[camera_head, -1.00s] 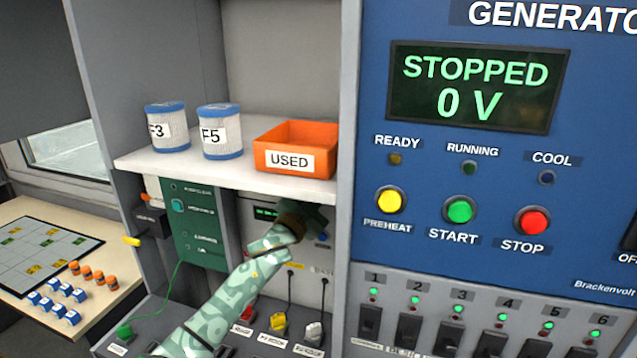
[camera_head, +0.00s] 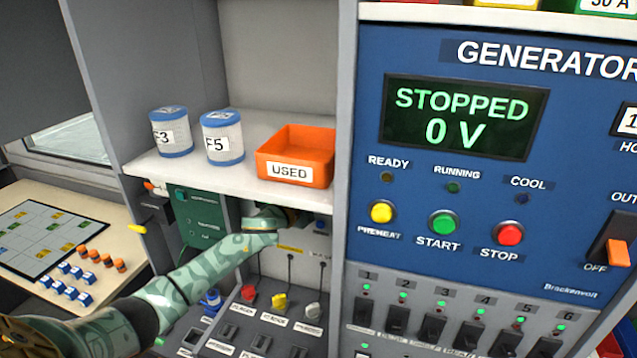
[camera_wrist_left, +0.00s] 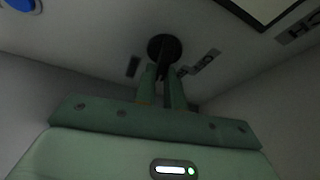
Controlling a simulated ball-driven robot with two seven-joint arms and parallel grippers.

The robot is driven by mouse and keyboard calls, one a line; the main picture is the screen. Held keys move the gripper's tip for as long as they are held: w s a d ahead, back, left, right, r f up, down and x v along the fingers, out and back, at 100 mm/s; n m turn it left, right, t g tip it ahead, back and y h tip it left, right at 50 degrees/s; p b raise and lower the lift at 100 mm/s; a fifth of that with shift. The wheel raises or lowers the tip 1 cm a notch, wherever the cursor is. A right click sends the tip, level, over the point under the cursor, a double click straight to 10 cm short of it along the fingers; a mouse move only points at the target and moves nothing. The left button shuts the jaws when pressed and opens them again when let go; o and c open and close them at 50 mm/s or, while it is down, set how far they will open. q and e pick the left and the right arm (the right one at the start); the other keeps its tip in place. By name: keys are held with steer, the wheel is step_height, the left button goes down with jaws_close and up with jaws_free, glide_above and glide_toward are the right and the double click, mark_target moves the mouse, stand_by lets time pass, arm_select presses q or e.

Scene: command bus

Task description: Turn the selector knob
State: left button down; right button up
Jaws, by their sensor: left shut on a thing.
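The selector knob (camera_wrist_left: 165,44) is a dark round knob on a pale panel in the left wrist view. My left gripper (camera_wrist_left: 164,74) is shut on it, with its two green fingers close together on the knob's grip. Small dark labels sit on either side of the knob; their text is unreadable. In the head view my left arm reaches under the shelf, and its gripper end and the knob are hidden there. My right gripper is not in view.
The white shelf (camera_head: 222,184) hangs over my arm, bearing the orange USED bin (camera_head: 296,150) and two filter canisters. The blue generator panel (camera_head: 450,190) stands to the right. A screen edge (camera_wrist_left: 262,8) shows in the left wrist view.

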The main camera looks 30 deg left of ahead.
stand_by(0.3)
arm_select(q)
steer(key=c, duration=1.5)
jaws_free()
steer(key=shift+f, duration=0.1)
steer(key=shift+s+a+f+b, duration=0.15)
steer(key=shift+s+a+b, duration=0.3)
steer(key=shift+s, duration=2.25)
steer(key=shift+s+a+f+b, duration=0.2)
steer(key=shift+s+a+b, duration=0.2)
steer(key=shift+s, duration=2.25)
steer(key=shift+s+a+f+b, duration=0.15)
steer(key=shift+s+a+b, duration=0.3)
steer(key=shift+s, duration=2.25)
steer(key=shift+d, duration=0.1)
